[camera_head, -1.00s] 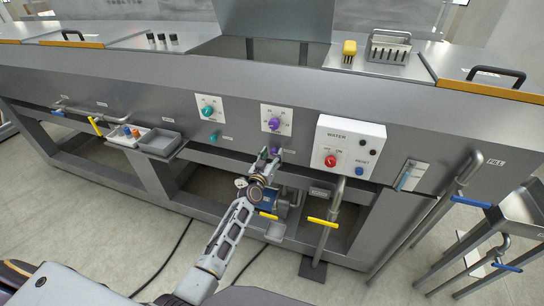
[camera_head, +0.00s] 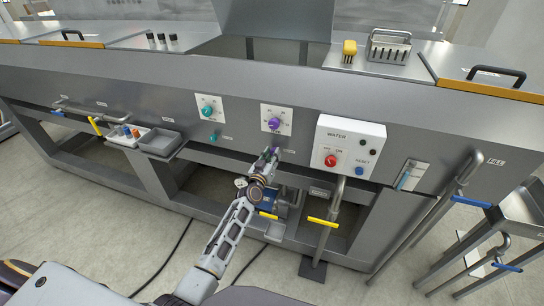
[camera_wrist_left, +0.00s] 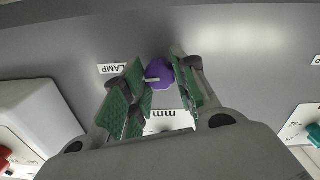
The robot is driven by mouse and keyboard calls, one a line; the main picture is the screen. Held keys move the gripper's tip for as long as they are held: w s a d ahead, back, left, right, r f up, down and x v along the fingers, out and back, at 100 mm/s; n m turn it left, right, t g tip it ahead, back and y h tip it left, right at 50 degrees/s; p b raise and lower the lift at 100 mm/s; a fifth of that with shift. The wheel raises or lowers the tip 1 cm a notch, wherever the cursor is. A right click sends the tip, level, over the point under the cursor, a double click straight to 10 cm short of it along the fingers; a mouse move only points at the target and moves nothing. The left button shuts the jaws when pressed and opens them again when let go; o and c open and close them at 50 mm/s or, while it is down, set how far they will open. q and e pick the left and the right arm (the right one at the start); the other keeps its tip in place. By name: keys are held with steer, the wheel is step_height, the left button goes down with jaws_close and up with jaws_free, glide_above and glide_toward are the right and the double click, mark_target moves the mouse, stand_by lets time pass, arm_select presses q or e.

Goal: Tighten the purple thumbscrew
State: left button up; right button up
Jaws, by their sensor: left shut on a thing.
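The purple thumbscrew (camera_wrist_left: 159,73) sticks out of the grey front panel, beside a label that partly reads "LAMP". In the wrist view my left gripper (camera_wrist_left: 162,88) has its green finger pads on either side of it, and the jaws are shut on it. In the head view the left gripper (camera_head: 268,155) reaches up to the panel just below the purple dial (camera_head: 274,124) and covers much of the thumbscrew. A pale mark shows on the thumbscrew's face. My right gripper is in neither view.
A teal dial (camera_head: 207,111) and a teal knob (camera_head: 214,136) sit to the left. Small trays (camera_head: 161,144) hang at the left.

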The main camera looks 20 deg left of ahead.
arm_select(q)
steer(key=n+b, duration=0.2)
steer(key=n, duration=1.5)
steer(key=shift+y+b, duration=0.3)
steer(key=shift+b, duration=0.1)
steer(key=shift+n, duration=0.4)
steer(key=shift+c, duration=0.2)
steer(key=o, duration=1.1)
steer(key=shift+c, duration=0.2)
steer(key=s, duration=1.2)
steer(key=shift+a+f, duration=0.15)
steer(key=shift+f, duration=0.1)
